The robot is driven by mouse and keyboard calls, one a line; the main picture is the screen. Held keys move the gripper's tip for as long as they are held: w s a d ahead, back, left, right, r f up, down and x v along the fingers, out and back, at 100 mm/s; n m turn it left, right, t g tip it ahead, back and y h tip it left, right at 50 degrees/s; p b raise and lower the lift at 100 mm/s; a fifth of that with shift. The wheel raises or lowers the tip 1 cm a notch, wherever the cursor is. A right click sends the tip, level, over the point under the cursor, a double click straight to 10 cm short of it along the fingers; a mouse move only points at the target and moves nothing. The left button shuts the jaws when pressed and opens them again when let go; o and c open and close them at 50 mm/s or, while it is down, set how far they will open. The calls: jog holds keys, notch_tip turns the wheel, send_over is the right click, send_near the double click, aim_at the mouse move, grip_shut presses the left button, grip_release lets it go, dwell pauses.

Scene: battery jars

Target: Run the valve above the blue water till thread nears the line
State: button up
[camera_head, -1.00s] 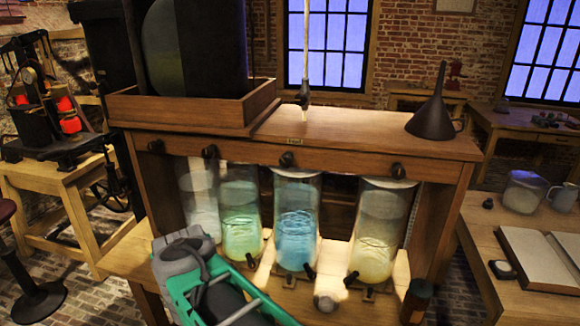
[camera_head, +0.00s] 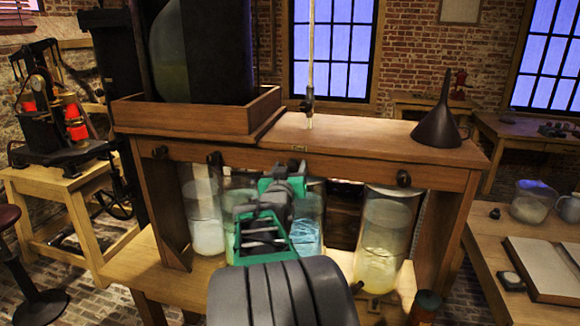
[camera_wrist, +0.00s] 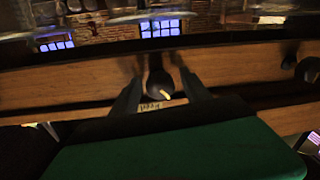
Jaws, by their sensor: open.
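The jar of blue water (camera_head: 309,232) stands under the wooden bench, partly hidden behind my gripper. My gripper (camera_head: 282,178) is raised in front of the bench's front rail, above the blue jar. In the wrist view its two fingers are apart, and the dark round valve knob (camera_wrist: 160,84) shows between them. I cannot tell whether the fingers touch the knob. In the head view this valve is hidden behind my gripper. I cannot make out a thread or a line in the blue jar.
A yellow jar (camera_head: 382,240) stands right of it, a whitish jar (camera_head: 204,220) at left; a green one is mostly hidden. Other valve knobs (camera_head: 403,178) sit along the rail (camera_head: 345,170). A dark funnel (camera_head: 438,125) stands on top. A side table (camera_head: 480,240) is at right.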

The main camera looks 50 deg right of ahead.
jog(key=shift+c, duration=0.4)
grip_shut()
